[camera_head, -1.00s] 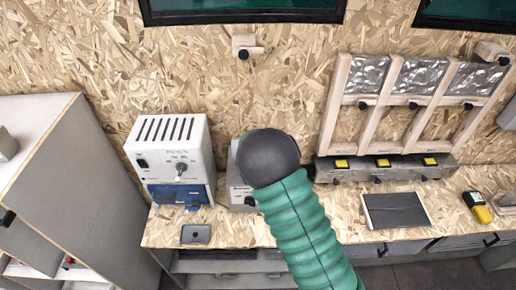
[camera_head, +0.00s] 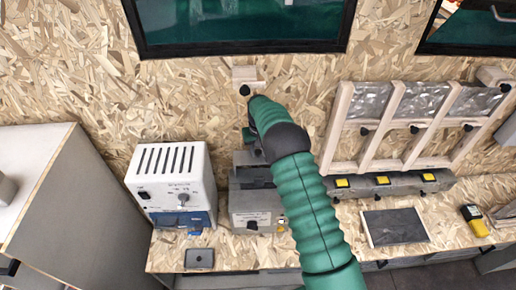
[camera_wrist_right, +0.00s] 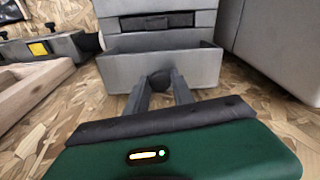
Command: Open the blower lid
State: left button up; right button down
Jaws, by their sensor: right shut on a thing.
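The blower is a grey box (camera_head: 255,205) on the bench, right of the white slotted box. A dark knob shows on its front. Its upper part, which I take for the lid (camera_head: 244,158), is partly hidden by my right arm. My right gripper (camera_head: 257,149) reaches down on the wall side of the blower. In the right wrist view my right gripper (camera_wrist_right: 160,78) has its fingers around a small dark round knob at a wide grey panel (camera_wrist_right: 125,72) of the blower. How far the lid is open is unclear. My left gripper is not in view.
The white slotted box (camera_head: 170,180) stands close left of the blower. A wooden block (camera_head: 244,76) with a dark knob is on the wall above. A grey strip with yellow buttons (camera_head: 383,181) and a wooden rack (camera_head: 363,145) are to the right.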

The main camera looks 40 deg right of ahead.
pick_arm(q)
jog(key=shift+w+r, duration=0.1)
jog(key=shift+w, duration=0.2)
pick_arm(e)
jog(key=shift+w+f+g, duration=0.15)
jog(key=shift+f+g, duration=0.15)
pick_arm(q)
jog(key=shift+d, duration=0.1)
pick_arm(e)
jog(key=c, duration=1.4)
grip_release()
jog(key=shift+c, duration=0.2)
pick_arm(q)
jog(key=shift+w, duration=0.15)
pick_arm(e)
jog(key=o, duration=0.4)
jog(key=shift+w+d, duration=0.1)
jog(key=shift+d, duration=0.05)
jog(key=shift+c, duration=0.2)
